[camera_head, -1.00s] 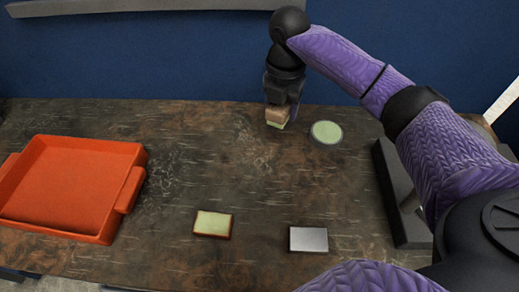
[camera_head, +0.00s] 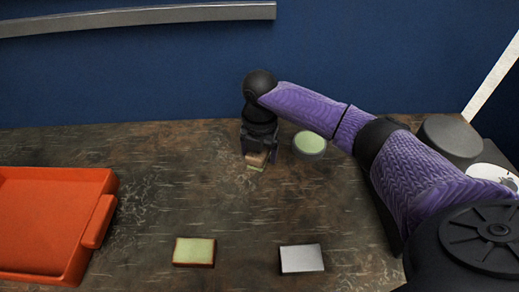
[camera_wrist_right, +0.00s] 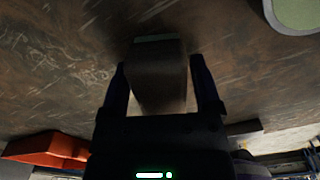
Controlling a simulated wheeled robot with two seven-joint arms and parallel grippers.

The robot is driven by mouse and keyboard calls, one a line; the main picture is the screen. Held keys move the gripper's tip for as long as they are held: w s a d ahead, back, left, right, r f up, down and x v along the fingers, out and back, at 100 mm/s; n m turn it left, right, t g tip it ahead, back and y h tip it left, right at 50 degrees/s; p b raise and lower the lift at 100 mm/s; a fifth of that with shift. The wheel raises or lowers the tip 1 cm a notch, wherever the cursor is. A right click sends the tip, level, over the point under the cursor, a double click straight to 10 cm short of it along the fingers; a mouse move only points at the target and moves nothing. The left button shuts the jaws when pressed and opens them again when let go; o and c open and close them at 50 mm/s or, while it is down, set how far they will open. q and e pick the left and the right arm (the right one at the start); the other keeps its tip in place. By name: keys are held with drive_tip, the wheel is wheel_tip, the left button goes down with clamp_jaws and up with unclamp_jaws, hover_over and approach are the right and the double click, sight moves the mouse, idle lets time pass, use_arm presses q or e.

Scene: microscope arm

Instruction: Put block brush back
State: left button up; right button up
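The block brush (camera_head: 257,158) is a small brown block with a pale green end, near the back middle of the table in the head view. In the wrist view the block brush (camera_wrist_right: 160,78) lies between the two dark fingers, its pale green end pointing away from me. My right gripper (camera_head: 259,156) points down over the table and appears shut on it, with the fingers along its sides. The same gripper (camera_wrist_right: 163,85) shows in the wrist view. I cannot tell whether the brush touches the table. My left gripper is out of view.
A round pale green disc (camera_head: 309,144) lies just right of the brush. A tan-edged green block (camera_head: 194,251) and a grey-white block (camera_head: 301,258) lie near the front. An orange tray (camera_head: 40,225) stands at the left. The middle of the table is clear.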

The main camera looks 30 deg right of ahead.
drive_tip(key=shift+o, duration=0.7)
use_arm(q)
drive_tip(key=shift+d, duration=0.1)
use_arm(e)
drive_tip(key=shift+r, duration=0.1)
wheel_tip(320, 180, up, 12)
drive_tip(key=p, duration=0.4)
drive_tip(key=shift+f+p, duration=0.25)
drive_tip(key=shift+p, duration=0.05)
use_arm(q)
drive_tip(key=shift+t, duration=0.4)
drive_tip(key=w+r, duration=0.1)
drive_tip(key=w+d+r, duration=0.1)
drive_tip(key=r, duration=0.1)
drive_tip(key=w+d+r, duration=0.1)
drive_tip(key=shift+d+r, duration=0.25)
use_arm(e)
drive_tip(key=shift+r, duration=0.3)
